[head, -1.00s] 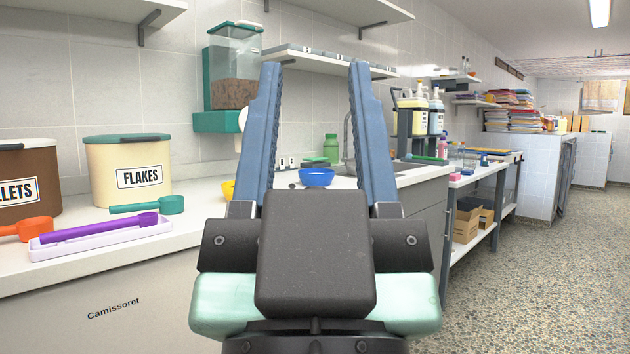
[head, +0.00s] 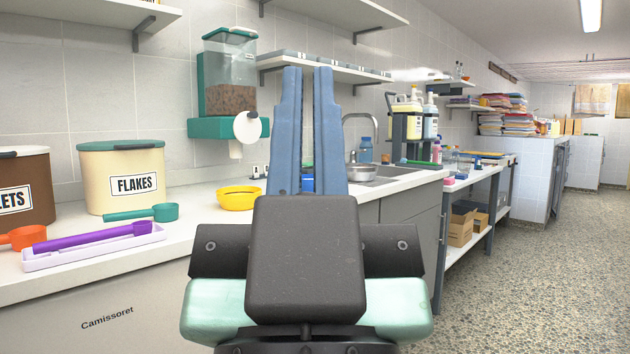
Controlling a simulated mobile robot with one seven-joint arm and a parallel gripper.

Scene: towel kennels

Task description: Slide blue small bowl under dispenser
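The blue small bowl (head: 308,183) stands on the counter, mostly hidden behind my gripper; a strip of it shows between the fingers. My gripper (head: 308,72) points forward and up, its two blue fingers close together with a narrow gap and nothing visibly held. I cannot tell whether it touches the bowl. The dispenser (head: 229,85) is on the wall left of my fingers, with a clear hopper of brown kibble, a teal base, a round white knob and a pale spout. The blue bowl is to the right of the spout.
A yellow bowl (head: 239,198) stands on the counter below and near the spout. A FLAKES bin (head: 124,170), a brown bin (head: 24,188), a teal scoop (head: 150,213) and a purple tool in a pale tray (head: 95,246) are at left. A sink and steel bowl (head: 361,171) are at right.

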